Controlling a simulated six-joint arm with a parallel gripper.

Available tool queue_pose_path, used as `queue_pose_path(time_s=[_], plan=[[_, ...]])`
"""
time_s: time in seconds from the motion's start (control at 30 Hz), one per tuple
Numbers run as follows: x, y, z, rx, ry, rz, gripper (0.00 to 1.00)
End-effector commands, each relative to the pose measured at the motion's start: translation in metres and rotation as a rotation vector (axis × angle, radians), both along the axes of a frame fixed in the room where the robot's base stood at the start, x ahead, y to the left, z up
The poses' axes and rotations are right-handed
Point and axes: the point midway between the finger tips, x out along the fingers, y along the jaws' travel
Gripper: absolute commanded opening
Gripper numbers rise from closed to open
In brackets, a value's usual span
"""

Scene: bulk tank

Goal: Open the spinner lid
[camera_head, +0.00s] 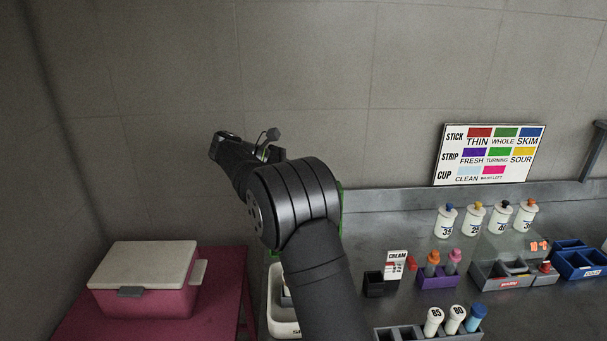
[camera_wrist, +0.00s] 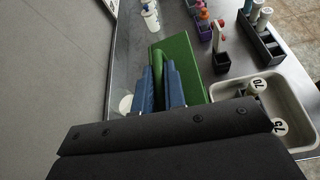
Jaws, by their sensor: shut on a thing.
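The green spinner lid (camera_wrist: 190,65) fills the middle of the wrist view, with a green handle bar (camera_wrist: 158,68) on its left side. My gripper (camera_wrist: 160,85) has its blue fingers shut on this handle, one finger on each side. In the head view only thin green edges (camera_head: 341,198) show beside my dark arm, which hides the fingers and most of the lid. I cannot tell from these views how far the lid is tilted or what lies beneath it.
A white tray (camera_wrist: 297,92) with bottles marked 70 and 75 is close at the right of the lid. A purple rack (camera_head: 437,281), a black holder (camera_head: 374,286) and several white bottles stand on the grey bench. A pink cooler (camera_head: 150,303) stands at left.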

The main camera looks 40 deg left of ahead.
Motion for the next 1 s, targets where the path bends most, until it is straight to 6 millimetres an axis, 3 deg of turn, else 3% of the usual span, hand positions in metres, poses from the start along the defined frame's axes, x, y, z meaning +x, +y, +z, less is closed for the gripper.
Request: queue_pose_path(time_s=[0.03, 0.07, 0.17, 0.53, 1.0], plan=[[-0.001, 0.000, -0.002, -0.003, 0.003, 0.000, 0.00], [-0.001, 0.000, -0.002, -0.003, 0.003, 0.000, 0.13], [-0.001, 0.000, -0.002, -0.002, 0.002, 0.000, 0.32], [-0.005, 0.004, 0.001, -0.001, 0.001, 0.000, 0.32], [-0.048, 0.046, 0.026, -0.001, 0.001, 0.002, 0.32]])
